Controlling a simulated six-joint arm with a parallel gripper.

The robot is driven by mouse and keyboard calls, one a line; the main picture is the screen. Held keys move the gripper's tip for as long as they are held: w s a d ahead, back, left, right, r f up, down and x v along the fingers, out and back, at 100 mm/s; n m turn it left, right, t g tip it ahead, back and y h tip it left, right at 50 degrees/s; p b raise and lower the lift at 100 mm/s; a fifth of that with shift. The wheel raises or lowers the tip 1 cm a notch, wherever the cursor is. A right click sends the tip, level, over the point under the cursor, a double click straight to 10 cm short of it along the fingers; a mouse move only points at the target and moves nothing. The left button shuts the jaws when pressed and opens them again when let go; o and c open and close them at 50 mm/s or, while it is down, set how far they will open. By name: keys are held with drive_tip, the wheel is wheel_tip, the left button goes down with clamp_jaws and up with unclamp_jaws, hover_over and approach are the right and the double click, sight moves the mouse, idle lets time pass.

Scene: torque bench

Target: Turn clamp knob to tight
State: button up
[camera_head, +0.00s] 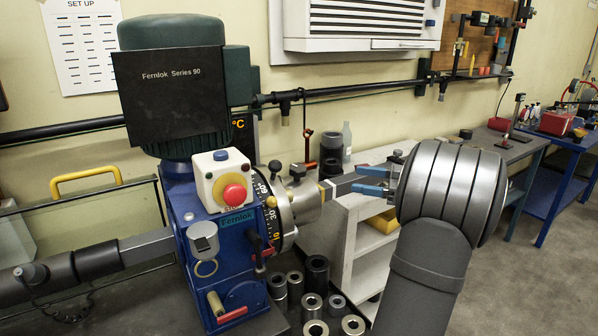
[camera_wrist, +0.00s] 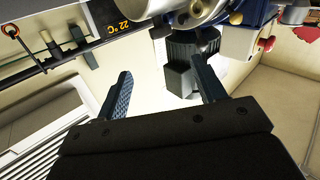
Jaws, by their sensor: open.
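The blue machine (camera_head: 232,262) carries a silver clamp head (camera_head: 310,203) on its right side, with a black clamp knob (camera_head: 297,171) on top. My gripper (camera_head: 360,180) is to the right of the clamp head, pointing at it, with its blue-padded fingers apart. In the wrist view my gripper (camera_wrist: 165,82) is open, with nothing held between its fingers. The silver clamp head (camera_wrist: 192,10) shows there at the top edge, beyond the fingers. The knob is hard to separate from the dark motor in that view. I see no contact between fingers and knob.
A dark motor (camera_head: 178,95) stands above the machine, with a red stop button (camera_head: 234,194) on its front box. Several metal sockets (camera_head: 317,273) stand on the bench below the clamp head. A white shelf unit (camera_head: 345,255) stands behind.

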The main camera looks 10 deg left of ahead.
sight(306, 172)
drive_tip(key=a, duration=0.5)
drive_tip(key=w+a, duration=0.1)
drive_tip(key=a, duration=1.1)
drive_tip(key=shift+w+a, duration=0.1)
drive_tip(key=shift+w, duration=0.05)
drive_tip(key=c, duration=1)
